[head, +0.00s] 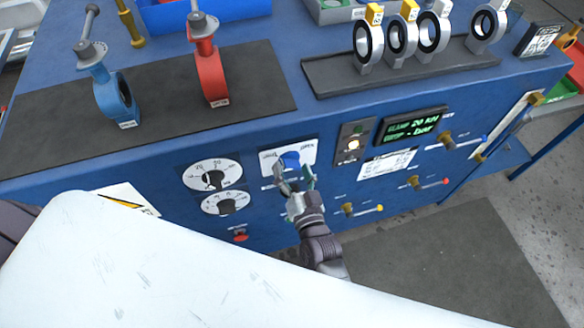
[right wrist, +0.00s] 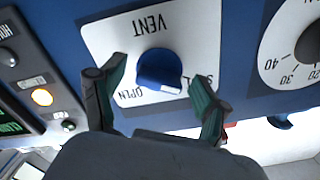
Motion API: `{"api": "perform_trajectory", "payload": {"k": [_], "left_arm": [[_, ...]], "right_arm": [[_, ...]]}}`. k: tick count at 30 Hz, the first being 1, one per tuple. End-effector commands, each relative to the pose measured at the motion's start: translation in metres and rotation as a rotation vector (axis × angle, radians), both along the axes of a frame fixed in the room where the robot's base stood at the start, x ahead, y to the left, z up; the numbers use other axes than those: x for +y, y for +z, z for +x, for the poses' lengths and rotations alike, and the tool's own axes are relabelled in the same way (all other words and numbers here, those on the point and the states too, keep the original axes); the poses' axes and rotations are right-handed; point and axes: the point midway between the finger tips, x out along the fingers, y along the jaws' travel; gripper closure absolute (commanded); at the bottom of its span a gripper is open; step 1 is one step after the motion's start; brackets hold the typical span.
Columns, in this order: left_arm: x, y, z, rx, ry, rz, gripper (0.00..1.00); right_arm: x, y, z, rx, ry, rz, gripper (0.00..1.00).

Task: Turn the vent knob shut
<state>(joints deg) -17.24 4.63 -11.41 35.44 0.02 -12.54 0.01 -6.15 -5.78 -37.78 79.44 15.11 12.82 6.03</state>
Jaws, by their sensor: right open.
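The vent knob (head: 291,159) is blue and sits on a white plate (head: 305,148) on the front panel of the blue bench. In the right wrist view the knob (right wrist: 158,68) shows upside down, under the word VENT. A white mark on its edge points down and slightly right in that picture, between OPEN and a word starting with S, partly hidden by a finger. My right gripper (head: 294,174) is open in front of the knob. In the right wrist view its fingers (right wrist: 158,72) stand on either side of the knob, with gaps. My left gripper is out of view.
Two dials (head: 212,176) are left of the vent plate, with a red button (head: 239,235) below. A lamp panel (head: 353,143) and green display (head: 412,125) are to the right, with several small lever valves (head: 358,209) lower down. Butterfly valves (head: 211,75) stand on top.

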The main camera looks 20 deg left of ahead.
Motion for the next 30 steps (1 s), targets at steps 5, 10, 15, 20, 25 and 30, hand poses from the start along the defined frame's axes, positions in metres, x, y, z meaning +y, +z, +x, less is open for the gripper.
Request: {"api": "perform_trajectory", "payload": {"k": [5,10,15,20,25,30], "left_arm": [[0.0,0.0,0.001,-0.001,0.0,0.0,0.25],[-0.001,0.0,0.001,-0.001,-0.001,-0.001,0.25],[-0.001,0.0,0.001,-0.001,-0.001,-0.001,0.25],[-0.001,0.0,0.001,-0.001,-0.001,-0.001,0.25],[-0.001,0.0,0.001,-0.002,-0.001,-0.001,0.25],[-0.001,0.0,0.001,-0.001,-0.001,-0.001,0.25]], "right_arm": [[-0.017,-0.002,-0.025,0.003,0.001,-0.003,0.25],[-0.038,-0.002,-0.056,0.003,0.001,-0.003,0.25],[-0.054,-0.001,-0.081,0.002,0.002,-0.003,0.25],[-0.063,-0.001,-0.093,0.002,0.001,-0.002,0.25],[-0.065,0.0,-0.096,0.001,0.001,-0.002,0.25],[-0.065,0.0,-0.096,0.001,0.001,-0.002,0.25]]}}
